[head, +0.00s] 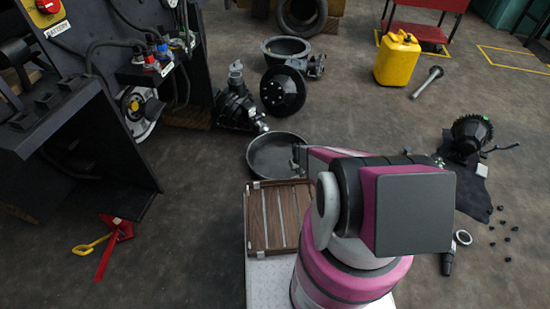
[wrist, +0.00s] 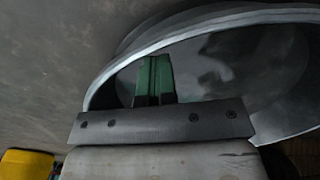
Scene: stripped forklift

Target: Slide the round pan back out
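The round pan (head: 272,157), dark grey with a lighter rim, lies on the floor left of my arm in the head view. In the wrist view its curved rim and smooth inside (wrist: 215,65) fill much of the upper right. My gripper (head: 298,153) is at the pan's right side, partly hidden by my arm. In the wrist view the two green fingers of my gripper (wrist: 153,66) are side by side with only a thin line between them, seen against the pan's inside. Their tips are close to the rim; I cannot tell whether they touch it.
A slatted wooden tray (head: 256,220) lies just in front of the pan. Dark machine parts (head: 237,100) and a round black part (head: 283,91) stand behind it. A yellow canister (head: 398,60) is farther back. The forklift body (head: 90,130) is at left. Floor left of the pan is clear.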

